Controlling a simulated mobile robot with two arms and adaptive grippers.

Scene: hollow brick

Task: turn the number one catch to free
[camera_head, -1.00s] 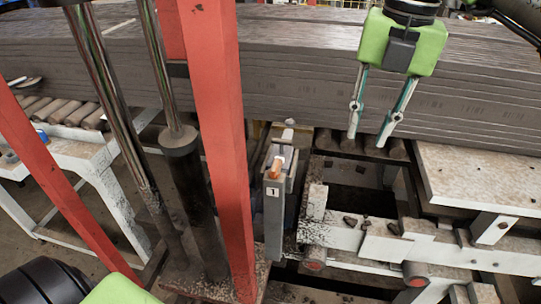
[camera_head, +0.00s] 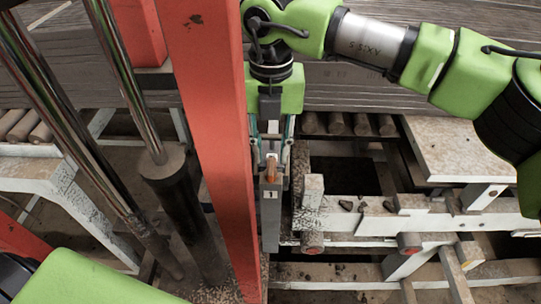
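The number one catch is a narrow grey upright post (camera_head: 270,215) with a "1" label, just right of the red beam. Its small orange-brown handle (camera_head: 271,168) is at the top. My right gripper (camera_head: 272,155) points down over the top of the post. Its two fingers stand apart, one on each side of the handle, and look open; I cannot tell whether they touch it. The gripper body hides the far part of the catch top. My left gripper is out of view; only a green part of my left arm shows at the lower left.
The red beam (camera_head: 205,120) stands close to the left of the catch, with shiny cylinders (camera_head: 125,80) beyond it. A white frame with debris (camera_head: 370,215) lies to the right. A grey slab stack (camera_head: 350,88) fills the back.

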